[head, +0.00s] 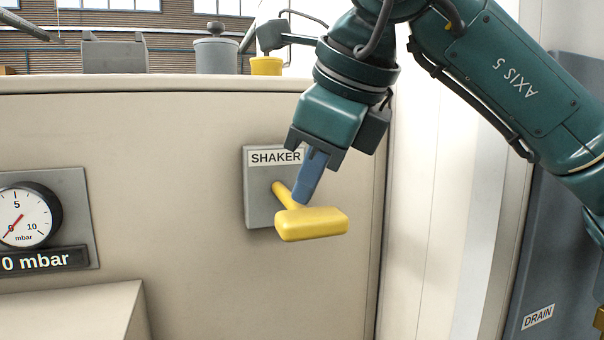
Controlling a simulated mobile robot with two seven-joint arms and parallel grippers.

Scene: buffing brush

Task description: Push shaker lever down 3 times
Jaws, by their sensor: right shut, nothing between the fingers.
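The shaker lever (312,224) is yellow, with a thick handle on a thin stem. It sticks out from a grey plate (256,205) labelled SHAKER on the beige cabinet front. The handle sits at the lower right of the plate. My right gripper (304,196) is shut and empty. Its blue fingers point down, with their tips just above the lever near where the stem meets the handle. I cannot tell whether they touch it. The fingers hide part of the plate's right side. My left gripper is not in view.
A pressure gauge (25,217) with a 0 mbar display is on the cabinet front at left. A beige box (75,315) juts out at lower left. A blue-grey panel labelled DRAIN (538,317) is at right. Grey containers (216,55) stand on the cabinet top.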

